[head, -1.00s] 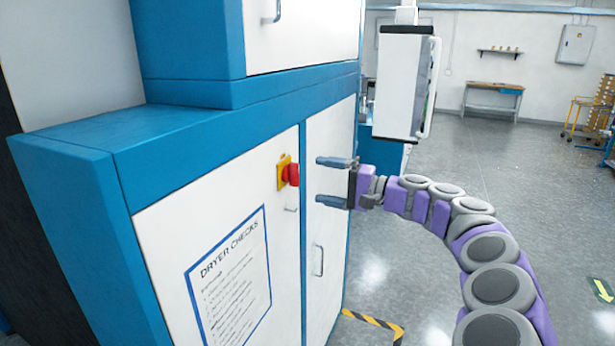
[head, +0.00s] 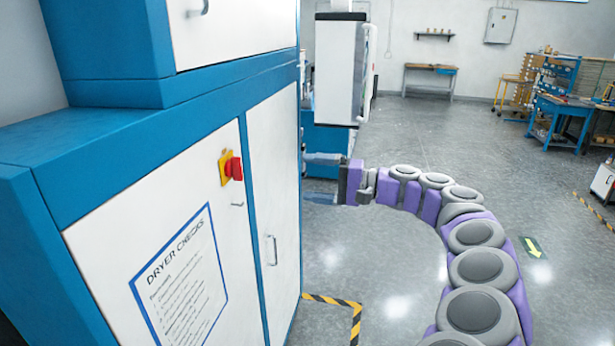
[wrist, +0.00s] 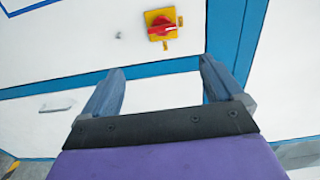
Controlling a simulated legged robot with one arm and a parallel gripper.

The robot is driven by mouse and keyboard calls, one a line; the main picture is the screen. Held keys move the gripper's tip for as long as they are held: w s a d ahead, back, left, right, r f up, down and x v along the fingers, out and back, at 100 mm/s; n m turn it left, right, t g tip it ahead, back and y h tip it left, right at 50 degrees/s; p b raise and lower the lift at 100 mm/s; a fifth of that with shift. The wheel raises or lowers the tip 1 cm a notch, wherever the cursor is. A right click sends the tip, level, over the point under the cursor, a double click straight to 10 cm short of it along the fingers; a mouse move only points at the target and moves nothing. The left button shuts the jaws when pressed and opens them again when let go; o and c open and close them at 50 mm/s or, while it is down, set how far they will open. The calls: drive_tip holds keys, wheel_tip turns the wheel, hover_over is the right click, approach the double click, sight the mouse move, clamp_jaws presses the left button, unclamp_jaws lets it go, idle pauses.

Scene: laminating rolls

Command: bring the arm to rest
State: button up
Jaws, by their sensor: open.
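My purple and grey arm curves up from the bottom right in the head view. A red rotary switch on a yellow plate (head: 230,167) sits on the cabinet's front. In the wrist view the red switch (wrist: 161,26) is beyond the fingertips, clear of them.
The cabinet (head: 100,150) fills the left side, with a door handle (head: 271,250) and a "Dryer checks" sheet (head: 183,280). A white upright unit (head: 340,70) stands behind the gripper. Yellow-black tape (head: 335,300) marks the floor. Grey floor (head: 450,135) is open to the right.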

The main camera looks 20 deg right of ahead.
drive_tip(key=s+a+n+g+h, duration=0.2)
drive_tip(key=s+a+n+g, duration=0.25)
drive_tip(key=s+a, duration=0.55)
drive_tip(key=s+a+n+g+h, duration=0.1)
drive_tip(key=s+a+n+g, duration=0.35)
drive_tip(key=a, duration=0.95)
drive_tip(key=s+f+g+h, duration=0.1)
drive_tip(key=s+f+h, duration=0.2)
drive_tip(key=s+f, duration=0.4)
drive_tip(key=s+f+g+h, duration=0.1)
drive_tip(key=s+f+h, duration=0.25)
drive_tip(key=s, duration=0.55)
drive_tip(key=s+d+f+m+g+h, duration=0.1)
drive_tip(key=s+d+f+m+h, duration=0.1)
drive_tip(key=s+d+f+h, duration=0.3)
drive_tip(key=s+d+f, duration=0.4)
drive_tip(key=s, duration=0.3)
drive_tip(key=shift+d+f, duration=0.3)
drive_tip(key=shift+d, duration=0.05)
drive_tip(key=shift+s, duration=0.1)
